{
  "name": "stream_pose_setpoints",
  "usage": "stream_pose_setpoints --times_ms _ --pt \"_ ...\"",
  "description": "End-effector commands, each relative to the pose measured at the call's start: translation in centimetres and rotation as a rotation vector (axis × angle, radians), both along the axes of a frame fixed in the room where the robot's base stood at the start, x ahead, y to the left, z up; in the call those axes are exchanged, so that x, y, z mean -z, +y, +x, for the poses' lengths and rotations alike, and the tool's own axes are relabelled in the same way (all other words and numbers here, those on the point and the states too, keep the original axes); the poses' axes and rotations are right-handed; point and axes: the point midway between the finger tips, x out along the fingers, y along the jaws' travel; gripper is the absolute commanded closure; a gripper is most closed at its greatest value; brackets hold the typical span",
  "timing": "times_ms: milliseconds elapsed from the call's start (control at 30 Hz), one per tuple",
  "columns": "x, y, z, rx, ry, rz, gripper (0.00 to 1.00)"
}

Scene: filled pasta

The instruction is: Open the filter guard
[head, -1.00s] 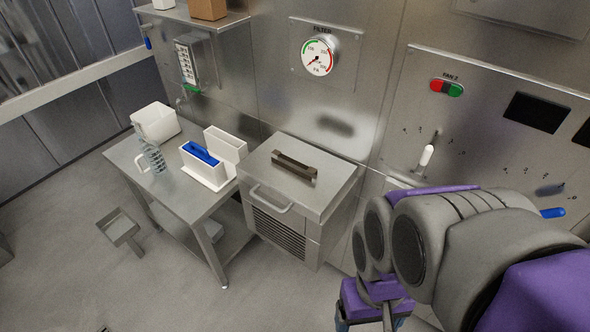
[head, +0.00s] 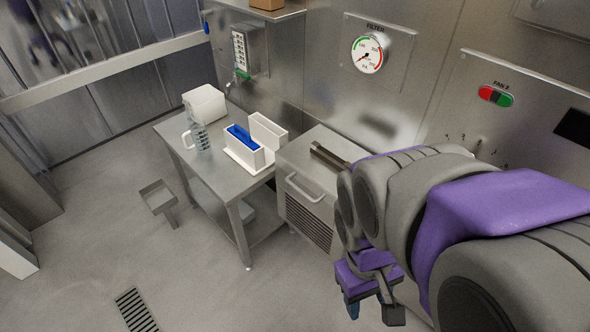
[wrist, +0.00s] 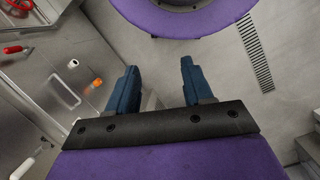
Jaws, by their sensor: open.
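The filter cabinet (head: 318,150) is a steel box against the wall, below a round gauge labelled FILTER (head: 368,54). Its front has a pale bar handle (head: 304,190) above a slatted grille (head: 308,222), which I take to be the filter guard. A dark handle (head: 328,156) lies on the cabinet top. My arm hides the cabinet's right side. My gripper (head: 373,312) is low, in front and to the right of the cabinet, apart from it. The wrist view also shows my gripper (wrist: 159,66), with its two blue fingers apart and nothing between them.
A steel table (head: 205,175) stands left of the cabinet, with a white container (head: 204,103), a clear jug (head: 201,136) and a white holder with blue item (head: 243,139). A small step-like stand (head: 157,197) is on the floor. The floor around the drain grate (head: 136,310) is clear.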

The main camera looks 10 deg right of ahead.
Motion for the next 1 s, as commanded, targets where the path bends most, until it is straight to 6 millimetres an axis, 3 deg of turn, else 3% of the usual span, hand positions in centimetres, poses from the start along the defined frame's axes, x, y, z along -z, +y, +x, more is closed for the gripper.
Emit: stream_pose_setpoints --times_ms 100,533,767,1000 --pt "0.0 -1.7 2.4 -0.174 0.075 -0.064 0.61" --pt "0.5 -5.3 12.5 -0.833 0.409 -0.263 0.61" --pt "1.6 -5.0 18.6 -1.191 0.64 -0.346 0.61" --pt "3.9 -2.6 25.0 -1.555 0.922 -0.417 0.61"
